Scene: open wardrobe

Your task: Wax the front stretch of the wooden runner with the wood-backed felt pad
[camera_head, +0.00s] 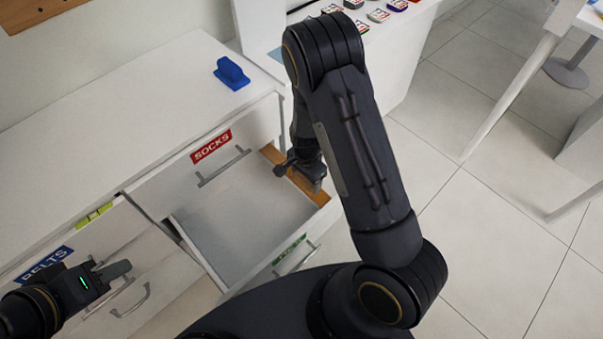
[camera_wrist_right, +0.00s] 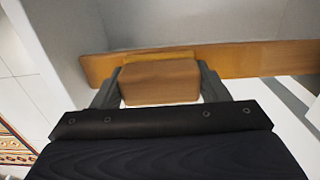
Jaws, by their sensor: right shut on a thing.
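The wooden runner (camera_head: 270,152) is an orange-brown strip along the right side of the open drawer. It also crosses the right wrist view (camera_wrist_right: 245,60). My right gripper (camera_head: 305,178) is over the runner, its fingers shut on the brown wood-backed felt pad (camera_wrist_right: 160,84). The pad lies against or just over the runner; its underside is hidden, so I cannot tell contact for sure. A yellowish strip shows along the pad's far edge. My left gripper (camera_head: 112,272) is off to the left in front of the belts drawer, with nothing visible in it.
The open drawer (camera_head: 225,215) looks empty. A socks label (camera_head: 211,146) marks the front behind it. A blue handled block (camera_head: 231,73) stands on the white cabinet top (camera_head: 120,100). Several small tins (camera_head: 378,15) stand at the back.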

